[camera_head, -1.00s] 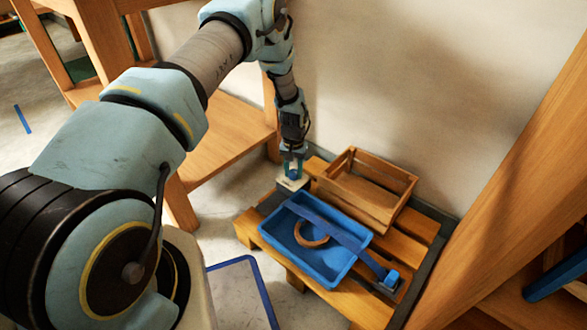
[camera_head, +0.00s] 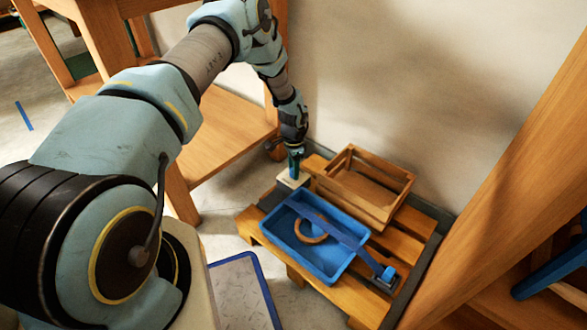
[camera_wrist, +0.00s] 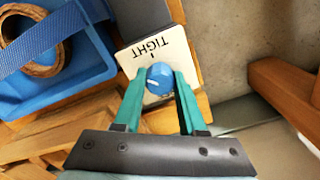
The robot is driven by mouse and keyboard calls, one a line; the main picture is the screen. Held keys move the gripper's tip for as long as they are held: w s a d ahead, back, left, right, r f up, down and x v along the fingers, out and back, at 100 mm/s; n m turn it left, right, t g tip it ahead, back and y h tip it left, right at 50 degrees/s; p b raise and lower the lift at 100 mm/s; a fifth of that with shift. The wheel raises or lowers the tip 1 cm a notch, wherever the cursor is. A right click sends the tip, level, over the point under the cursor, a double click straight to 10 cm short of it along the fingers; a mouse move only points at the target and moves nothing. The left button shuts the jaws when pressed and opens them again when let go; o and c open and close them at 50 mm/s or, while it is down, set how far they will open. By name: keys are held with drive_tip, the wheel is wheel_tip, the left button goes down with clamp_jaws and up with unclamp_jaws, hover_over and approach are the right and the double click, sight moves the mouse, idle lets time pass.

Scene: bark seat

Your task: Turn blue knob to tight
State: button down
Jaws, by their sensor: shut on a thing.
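The blue knob (camera_wrist: 160,76) sits on a pale plate (camera_wrist: 133,61) marked "TIGHT" with a short black tick, upside down in the wrist view. A white line on the knob points left, away from the tick. The plate also shows in the head view (camera_head: 287,183), at the pallet's back left corner. My gripper (camera_wrist: 159,80) points down over the plate, with its two green fingers closed on the knob from both sides. In the head view my gripper (camera_head: 295,168) hides the knob.
A blue tray (camera_head: 333,278) with a tan ring (camera_head: 303,238) and a blue strap (camera_head: 345,240) across it lies on the wooden pallet (camera_head: 253,232). A slatted wooden crate (camera_head: 399,182) stands behind it near the wall. A wooden table leg (camera_head: 182,200) stands left.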

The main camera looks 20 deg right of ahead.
drive_tip(key=m, duration=0.4)
drive_tip(key=shift+m, duration=2.3)
drive_tip(key=shift+c, duration=2.3)
unclamp_jaws()
wheel_tip(320, 180, up, 11)
drive_tip(key=p, duration=0.3)
drive_tip(key=shift+f, duration=0.1)
